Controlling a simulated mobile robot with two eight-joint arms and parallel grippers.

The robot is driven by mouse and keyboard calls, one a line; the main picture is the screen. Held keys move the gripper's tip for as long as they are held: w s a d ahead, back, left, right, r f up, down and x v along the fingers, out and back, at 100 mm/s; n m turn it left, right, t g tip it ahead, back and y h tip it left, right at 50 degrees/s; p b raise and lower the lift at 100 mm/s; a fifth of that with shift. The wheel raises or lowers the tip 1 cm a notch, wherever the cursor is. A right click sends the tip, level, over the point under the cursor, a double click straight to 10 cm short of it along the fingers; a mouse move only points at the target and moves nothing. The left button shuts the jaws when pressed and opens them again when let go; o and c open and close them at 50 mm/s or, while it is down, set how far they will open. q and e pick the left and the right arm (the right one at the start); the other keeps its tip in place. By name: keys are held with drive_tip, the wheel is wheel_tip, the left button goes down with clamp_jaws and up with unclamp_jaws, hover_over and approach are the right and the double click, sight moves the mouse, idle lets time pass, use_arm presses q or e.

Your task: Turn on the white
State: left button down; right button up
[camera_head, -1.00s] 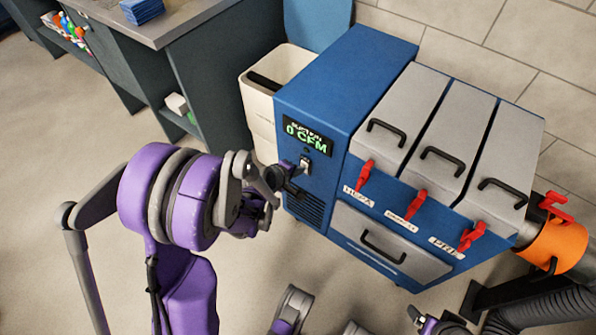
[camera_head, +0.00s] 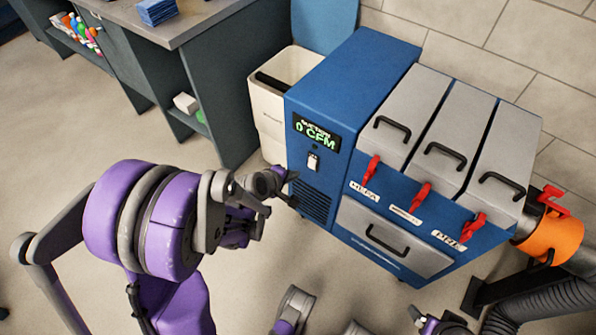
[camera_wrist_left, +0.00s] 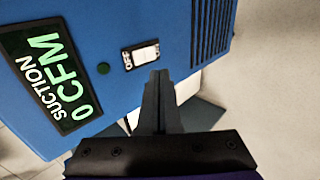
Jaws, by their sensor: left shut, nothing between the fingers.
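The white rocker switch (camera_head: 313,161) sits on the front of the blue suction unit (camera_head: 352,75), under a display (camera_head: 317,133) that reads "SUCTION 0 CFM". In the left wrist view the switch (camera_wrist_left: 140,56) shows an "OFF" marking. My left gripper (camera_head: 289,178) is shut and empty, to the lower left of the switch in the head view. In the left wrist view its closed fingertips (camera_wrist_left: 160,76) appear just beside the switch; I see no contact. Part of my right arm, probably its gripper (camera_head: 428,321), shows at the bottom edge; its jaws are unclear.
The unit has several grey lids with black handles, red latches (camera_head: 421,195) and a grey drawer (camera_head: 388,240). An orange duct collar (camera_head: 550,240) with a black hose is at right. A white bin (camera_head: 268,105) and a workbench (camera_head: 190,22) stand left. The floor in front is partly clear.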

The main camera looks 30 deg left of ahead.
use_arm(q)
drive_tip(key=p+v, duration=0.1)
drive_tip(key=v, duration=0.4)
drive_tip(key=shift+r, duration=0.25)
use_arm(e)
wheel_tip(320, 180, up, 2)
drive_tip(key=shift+w+r, duration=0.1)
drive_tip(key=shift+w, duration=0.05)
use_arm(q)
drive_tip(key=shift+f, duration=0.1)
drive_tip(key=shift+s+a+f+p, duration=0.15)
drive_tip(key=shift+s+f+p, duration=0.05)
drive_tip(key=shift+f+p, duration=0.3)
use_arm(e)
drive_tip(key=shift+r, duration=0.3)
use_arm(q)
drive_tip(key=shift+f, duration=0.1)
drive_tip(key=b, duration=0.3)
approach(311, 167)
drive_tip(key=s+f+x, duration=0.1)
drive_tip(key=x, duration=0.4)
drive_tip(key=shift+w+r, duration=0.1)
drive_tip(key=shift+w, duration=0.85)
use_arm(e)
drive_tip(key=shift+w+f, duration=0.15)
drive_tip(key=shift+f, duration=1.7)
